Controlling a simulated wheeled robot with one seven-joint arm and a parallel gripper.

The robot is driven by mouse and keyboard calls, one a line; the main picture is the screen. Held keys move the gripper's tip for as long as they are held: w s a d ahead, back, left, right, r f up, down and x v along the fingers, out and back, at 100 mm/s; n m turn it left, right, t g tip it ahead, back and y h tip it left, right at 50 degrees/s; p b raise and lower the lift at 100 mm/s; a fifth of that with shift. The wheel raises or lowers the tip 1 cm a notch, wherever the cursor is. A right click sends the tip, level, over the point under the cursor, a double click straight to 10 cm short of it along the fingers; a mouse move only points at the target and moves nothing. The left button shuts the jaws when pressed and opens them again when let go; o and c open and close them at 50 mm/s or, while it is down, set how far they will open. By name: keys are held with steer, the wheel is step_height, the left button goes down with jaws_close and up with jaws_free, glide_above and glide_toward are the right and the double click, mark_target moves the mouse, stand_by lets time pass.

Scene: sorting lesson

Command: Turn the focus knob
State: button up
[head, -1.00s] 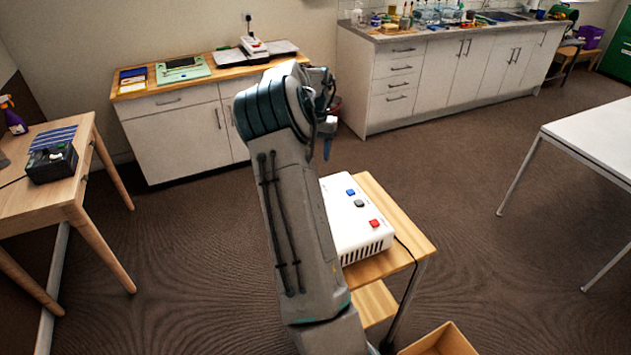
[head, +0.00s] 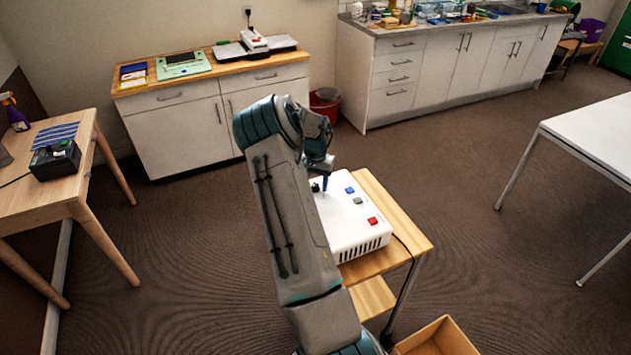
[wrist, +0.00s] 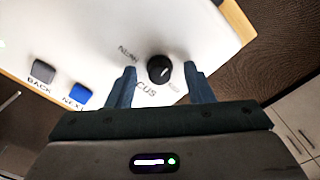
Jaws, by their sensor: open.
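The focus knob (wrist: 159,69) is a round black knob with a pale pointer line, on the top of a white device (head: 350,230). In the wrist view it lies between the two blue fingers of my gripper (wrist: 160,72), with a gap on each side. The gripper is open. Part of the lettering beside the knob is covered by a finger. In the head view my gripper (head: 324,184) points down over the far left part of the device. A small dark shape there looks like the knob, mostly hidden by my arm.
The device also carries a blue button (head: 350,190), a grey button (head: 358,201) and a red button (head: 373,220). It stands on a wooden trolley (head: 405,240). A cardboard box (head: 440,335) is on the floor in front. A white table (head: 600,135) stands at the right.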

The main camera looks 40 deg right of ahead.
mark_target(316, 185)
steer(key=c, duration=1)
steer(key=shift+f+m+b, duration=0.15)
steer(key=shift+m+b, duration=0.75)
steer(key=shift+b, duration=0.05)
steer(key=shift+r+m, duration=0.2)
steer(key=shift+m, duration=0.4)
steer(key=o, duration=1)
step_height(316, 185, up, 14)
steer(key=b, duration=0.3)
